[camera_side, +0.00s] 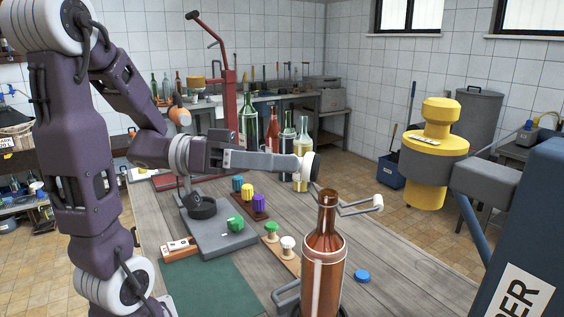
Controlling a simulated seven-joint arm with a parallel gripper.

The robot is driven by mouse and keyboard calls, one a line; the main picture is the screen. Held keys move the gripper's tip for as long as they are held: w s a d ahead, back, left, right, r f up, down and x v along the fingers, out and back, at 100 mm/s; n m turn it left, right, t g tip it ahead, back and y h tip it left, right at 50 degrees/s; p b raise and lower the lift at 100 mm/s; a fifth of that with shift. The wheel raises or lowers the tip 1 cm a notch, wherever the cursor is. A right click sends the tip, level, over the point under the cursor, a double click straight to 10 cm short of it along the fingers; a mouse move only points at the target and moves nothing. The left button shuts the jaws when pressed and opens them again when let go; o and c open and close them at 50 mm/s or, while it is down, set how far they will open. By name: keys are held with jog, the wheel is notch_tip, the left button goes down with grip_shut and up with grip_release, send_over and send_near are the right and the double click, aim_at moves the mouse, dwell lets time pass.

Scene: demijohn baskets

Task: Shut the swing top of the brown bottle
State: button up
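The brown bottle (323,272) stands upright near the front edge of the bench, its lower end cut off by the picture. A metal wire frame sticks out to the right from its neck and carries a small pale stopper (378,203). The stopper hangs to the side, apart from the bottle mouth. My gripper (309,167) is at the end of the arm, above and slightly left of the bottle mouth. Its fingers are too small and hidden to tell whether they are open or hold anything. A thin dark line shows between it and the bottle neck.
A grey stand (215,238) with a green knob is left of the bottle. Spools (259,202) and a white spool (287,245) sit between. A blue cap (362,276) lies right of the bottle. Tall bottles (248,126) stand behind. A yellow fixture (436,146) is at right.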

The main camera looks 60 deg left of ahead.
aim_at(319, 157)
grip_shut()
jog(key=shift+r, duration=0.15)
jog(key=shift+w+d+r+g+y, duration=0.25)
jog(key=shift+g+y, duration=0.35)
jog(key=shift+g, duration=0.05)
jog(key=shift+w+d+r+g+y, duration=0.2)
jog(key=shift+r+g+y, duration=0.05)
jog(key=shift+g+y, duration=0.4)
jog(key=shift+w+d+r+g+y, duration=0.15)
jog(key=shift+w+d+g+y, duration=0.05)
jog(key=shift+g+y, duration=0.3)
jog(key=shift+w+d+r+g+y, duration=0.2)
jog(key=shift+g+y, duration=0.15)
jog(key=shift+g, duration=0.25)
jog(key=shift+w+d+r+g+y, duration=0.1)
jog(key=shift+w+d+g+y, duration=0.25)
jog(key=shift+g+y, duration=0.35)
jog(key=shift+w+d+r+g+y, duration=0.1)
jog(key=shift+w+d+g+y, duration=0.2)
jog(key=shift+g+y, duration=0.35)
jog(key=shift+w+d+f+g+y, duration=0.1)
jog(key=shift+w+d+g+y, duration=0.15)
jog(key=shift+g+y, duration=0.35)
jog(key=shift+w+d+f+g+y, duration=0.1)
jog(key=shift+w+d+g+y, duration=0.1)
jog(key=shift+g+y, duration=0.3)
jog(key=shift+d+y, duration=0.1)
jog(key=shift+y, duration=0.15)
